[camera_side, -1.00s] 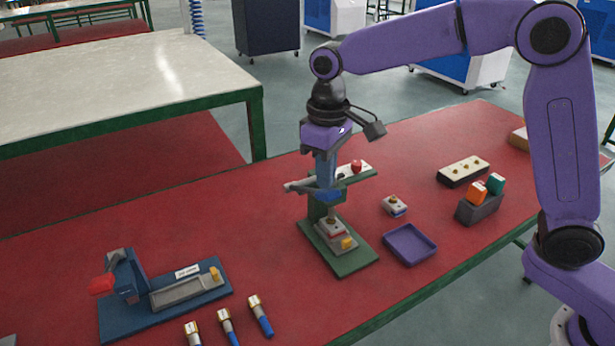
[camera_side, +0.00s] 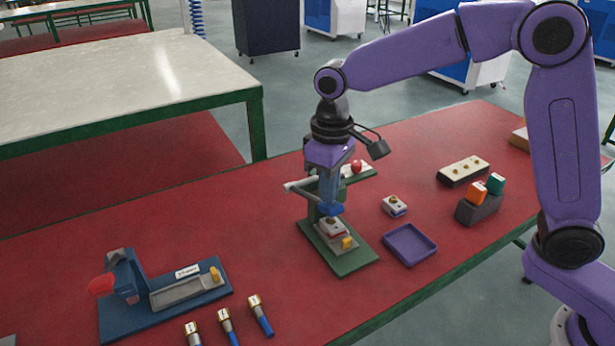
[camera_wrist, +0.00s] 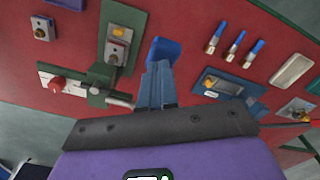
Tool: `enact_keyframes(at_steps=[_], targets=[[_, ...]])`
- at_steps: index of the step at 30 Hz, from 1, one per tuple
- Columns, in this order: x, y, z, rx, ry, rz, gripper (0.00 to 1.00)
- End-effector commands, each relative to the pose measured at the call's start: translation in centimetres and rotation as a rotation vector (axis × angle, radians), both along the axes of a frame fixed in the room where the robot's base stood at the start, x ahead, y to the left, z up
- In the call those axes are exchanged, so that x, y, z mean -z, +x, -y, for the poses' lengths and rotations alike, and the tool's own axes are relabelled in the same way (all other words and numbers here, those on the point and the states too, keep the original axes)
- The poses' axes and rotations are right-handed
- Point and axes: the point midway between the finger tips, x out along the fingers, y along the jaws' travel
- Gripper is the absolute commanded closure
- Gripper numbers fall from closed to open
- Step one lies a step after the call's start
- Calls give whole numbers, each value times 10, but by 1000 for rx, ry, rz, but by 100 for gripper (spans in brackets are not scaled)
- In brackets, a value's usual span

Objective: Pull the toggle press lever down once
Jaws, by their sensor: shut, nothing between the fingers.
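The toggle press (camera_side: 352,262) has a green base and a post, with a small grey and white part with a red band (camera_side: 332,229) on the base. Its grey lever (camera_side: 299,185) sticks out to the left at about the height of my fingers, nearly level. The press also shows in the wrist view (camera_wrist: 113,62), left of my fingers. My gripper (camera_side: 332,209) is shut and empty, its blue fingertips low in front of the press post, above the part. In the wrist view the fingertips (camera_wrist: 162,50) point past the lever bar (camera_wrist: 118,101). Whether they touch the lever is unclear.
A white panel with a red button (camera_side: 357,167) is just behind the press. A purple tray (camera_side: 409,245) and a small block (camera_side: 395,205) stand to its right. A blue fixture (camera_side: 165,295) and several blue-ended cylinders lie front left. The table between is clear.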

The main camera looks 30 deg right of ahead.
Motion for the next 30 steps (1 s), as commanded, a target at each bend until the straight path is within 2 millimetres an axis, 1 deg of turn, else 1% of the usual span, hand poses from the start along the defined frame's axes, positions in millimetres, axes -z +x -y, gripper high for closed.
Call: enact_keyframes(at_steps=[7,18,30], targets=[[5,-2,0,0,-1,-3,100],[25,-8,0,-1,-1,-2,100],[27,-9,0,0,-1,-3,100]])
